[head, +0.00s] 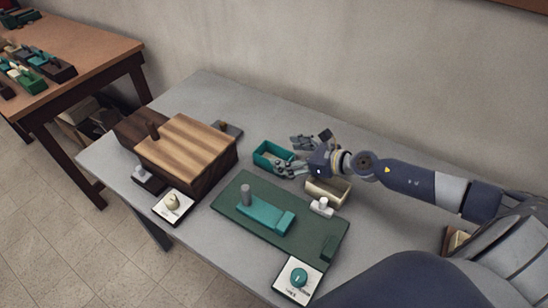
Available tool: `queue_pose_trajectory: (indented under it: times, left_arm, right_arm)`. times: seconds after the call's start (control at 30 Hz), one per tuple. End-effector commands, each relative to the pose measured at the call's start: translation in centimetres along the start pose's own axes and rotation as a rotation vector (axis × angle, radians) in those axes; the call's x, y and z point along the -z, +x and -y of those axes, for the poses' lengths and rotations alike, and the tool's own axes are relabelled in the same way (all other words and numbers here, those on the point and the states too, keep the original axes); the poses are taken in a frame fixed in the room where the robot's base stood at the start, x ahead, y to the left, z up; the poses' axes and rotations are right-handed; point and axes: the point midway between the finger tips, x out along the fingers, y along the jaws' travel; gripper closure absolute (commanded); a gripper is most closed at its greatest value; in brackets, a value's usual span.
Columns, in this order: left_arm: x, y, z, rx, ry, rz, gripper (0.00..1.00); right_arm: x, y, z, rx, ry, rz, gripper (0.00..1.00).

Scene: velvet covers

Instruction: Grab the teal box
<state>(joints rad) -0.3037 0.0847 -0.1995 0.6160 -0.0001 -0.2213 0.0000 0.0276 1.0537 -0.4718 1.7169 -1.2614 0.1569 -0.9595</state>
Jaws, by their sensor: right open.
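A small open-topped teal box (266,151) stands on the grey table, behind the dark green board. My right gripper (284,158) is at the box's right side, with its fingers pointing left. It is open, and its fingertips overlap the box's right end in the picture. I cannot tell whether they touch it. Part of the box's right end is hidden behind the fingers. My left gripper does not show.
A dark green board (228,205) carries a teal block (262,216) with a grey peg. A striped wooden box (187,146) stands to the left. Cards with knobs lie near the front edge.

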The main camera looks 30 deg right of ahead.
Motion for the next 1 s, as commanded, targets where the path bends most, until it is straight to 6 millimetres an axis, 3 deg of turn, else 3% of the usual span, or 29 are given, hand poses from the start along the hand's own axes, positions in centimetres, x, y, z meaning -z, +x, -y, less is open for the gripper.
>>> queue_pose_trajectory:
  times: [0.2,0.6,0.93,1.0]
  left_arm:
    - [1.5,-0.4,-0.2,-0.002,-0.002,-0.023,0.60]
    - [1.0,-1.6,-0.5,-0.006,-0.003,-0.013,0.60]
    - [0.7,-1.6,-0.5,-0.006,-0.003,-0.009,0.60]
    - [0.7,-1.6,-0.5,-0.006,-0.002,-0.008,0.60]
  right_arm:
    - [-0.1,0.9,-0.1,-0.002,-0.001,0.000,0.20]
    - [-0.3,5.4,-0.4,-0.001,0.001,0.001,0.20]
    - [-0.2,6.0,-0.4,-0.002,-0.001,-0.001,0.20]
    - [-0.2,6.0,-0.4,-0.002,-0.001,-0.001,0.34]
